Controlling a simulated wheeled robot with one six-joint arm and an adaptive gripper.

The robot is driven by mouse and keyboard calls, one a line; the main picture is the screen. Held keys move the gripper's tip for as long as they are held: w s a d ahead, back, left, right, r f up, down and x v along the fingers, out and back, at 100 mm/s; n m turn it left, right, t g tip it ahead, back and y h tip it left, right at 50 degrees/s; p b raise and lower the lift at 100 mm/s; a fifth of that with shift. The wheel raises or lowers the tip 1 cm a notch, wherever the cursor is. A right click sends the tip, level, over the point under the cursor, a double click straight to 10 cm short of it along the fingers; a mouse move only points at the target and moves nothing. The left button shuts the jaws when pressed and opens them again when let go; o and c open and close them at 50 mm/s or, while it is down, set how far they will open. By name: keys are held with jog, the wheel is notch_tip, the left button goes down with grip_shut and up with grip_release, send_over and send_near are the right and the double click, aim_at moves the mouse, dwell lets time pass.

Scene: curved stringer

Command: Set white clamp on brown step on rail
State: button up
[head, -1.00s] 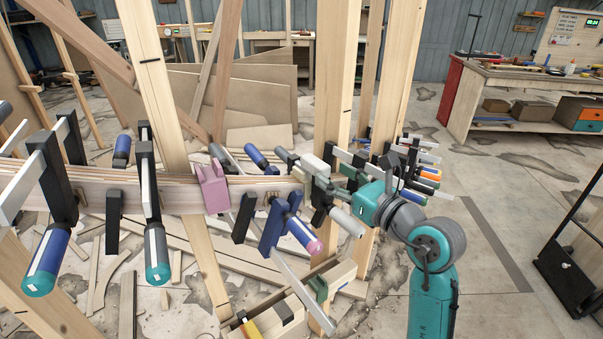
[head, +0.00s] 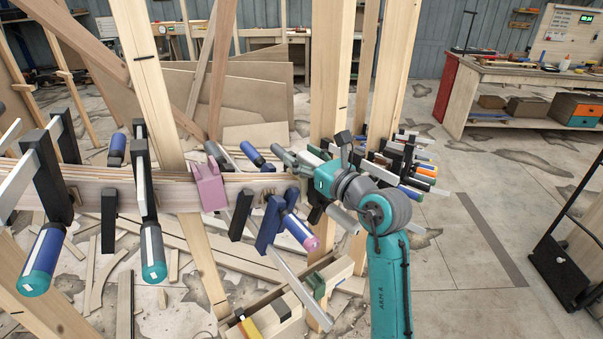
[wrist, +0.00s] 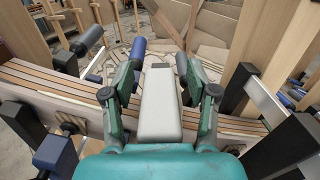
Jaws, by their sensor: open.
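My gripper (head: 298,166) is over the right part of the curved laminated rail (head: 170,195). In the wrist view my gripper (wrist: 160,64) is open, with one finger on each side of the white clamp (wrist: 160,105). The clamp's pale block lies between the fingers, with slight gaps visible beside it. I cannot tell whether the clamp rests on the rail. In the head view my arm hides most of it. A small brown piece on the rail (wrist: 68,128), possibly the brown step, shows left of the gripper in the wrist view.
A pink clamp (head: 208,187) and a blue clamp (head: 271,222) sit on the rail left of my gripper. Dark clamps with blue-teal handles (head: 152,250) hang farther left. Several more clamps crowd the right end. A wooden post (head: 329,80) stands close behind.

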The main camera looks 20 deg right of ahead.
grip_shut()
